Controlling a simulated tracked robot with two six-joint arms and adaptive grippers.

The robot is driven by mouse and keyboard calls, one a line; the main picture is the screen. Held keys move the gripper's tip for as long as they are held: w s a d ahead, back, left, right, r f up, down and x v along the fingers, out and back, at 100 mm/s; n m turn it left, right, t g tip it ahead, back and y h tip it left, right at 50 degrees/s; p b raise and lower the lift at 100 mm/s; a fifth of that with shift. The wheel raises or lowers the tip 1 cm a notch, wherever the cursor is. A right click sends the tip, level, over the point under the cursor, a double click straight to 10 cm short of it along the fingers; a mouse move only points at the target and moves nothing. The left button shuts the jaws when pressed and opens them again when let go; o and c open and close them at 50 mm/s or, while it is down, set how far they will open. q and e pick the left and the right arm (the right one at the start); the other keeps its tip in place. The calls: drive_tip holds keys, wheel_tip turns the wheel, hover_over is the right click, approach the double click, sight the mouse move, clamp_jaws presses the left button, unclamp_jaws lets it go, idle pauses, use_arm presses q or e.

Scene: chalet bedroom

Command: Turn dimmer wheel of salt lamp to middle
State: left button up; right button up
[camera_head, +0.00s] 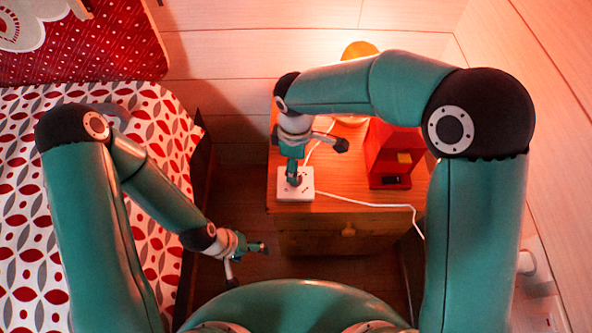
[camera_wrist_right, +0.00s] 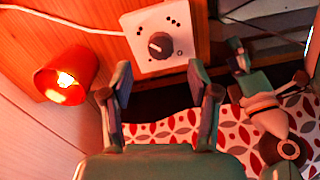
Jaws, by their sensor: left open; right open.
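The dimmer is a white box (camera_head: 306,184) near the front left edge of the wooden nightstand. In the right wrist view its dark round wheel (camera_wrist_right: 160,46) shows on the white face (camera_wrist_right: 150,20), with dots and a ring printed around it and a pale mark on its left side. My right gripper (camera_head: 317,160) is above the box. Its open, empty fingers (camera_wrist_right: 161,85) lie just short of the wheel, apart from it. The orange salt lamp (camera_head: 359,49) stands at the back, mostly hidden by my right arm. My left gripper (camera_head: 247,262) is open and empty, low beside the nightstand.
A red stand (camera_head: 390,152) is right of the dimmer on the nightstand (camera_head: 340,185). A white cord (camera_head: 365,205) runs right from the box. The patterned bed (camera_head: 30,200) is at left.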

wheel_tip(320, 180, up, 6)
idle(0.7)
